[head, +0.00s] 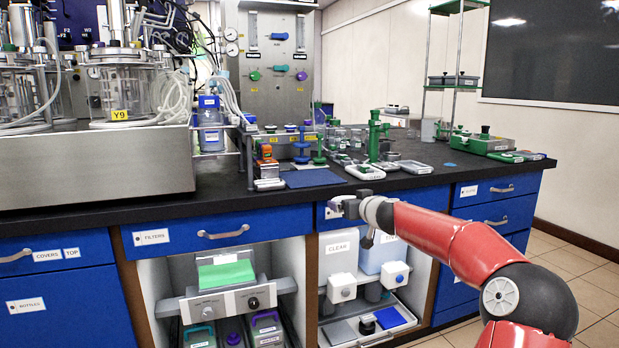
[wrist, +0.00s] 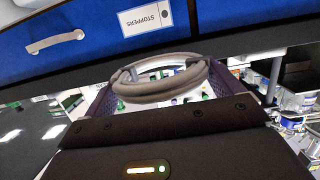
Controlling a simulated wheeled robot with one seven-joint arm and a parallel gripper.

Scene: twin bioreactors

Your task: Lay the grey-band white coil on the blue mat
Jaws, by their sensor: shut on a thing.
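My gripper (head: 340,206) is in front of the drawers, below the counter's front edge, in the head view. In the wrist view the gripper (wrist: 158,92) is shut on a ring-shaped coil (wrist: 165,97). The coil looks grey-white in shadow and spans between the two fingers; its grey band cannot be made out clearly. In the head view the coil is too small to tell apart from the gripper. The blue mat (head: 312,178) lies flat and bare on the dark counter, above and slightly left of the gripper.
An orange-topped device (head: 267,170) stands left of the mat. A white scale (head: 365,172) sits right of it, with green stands behind. The counter edge and the STOPPERS drawer (wrist: 150,18) are close to the gripper. Open shelves with a CLEAR bin (head: 338,250) lie below.

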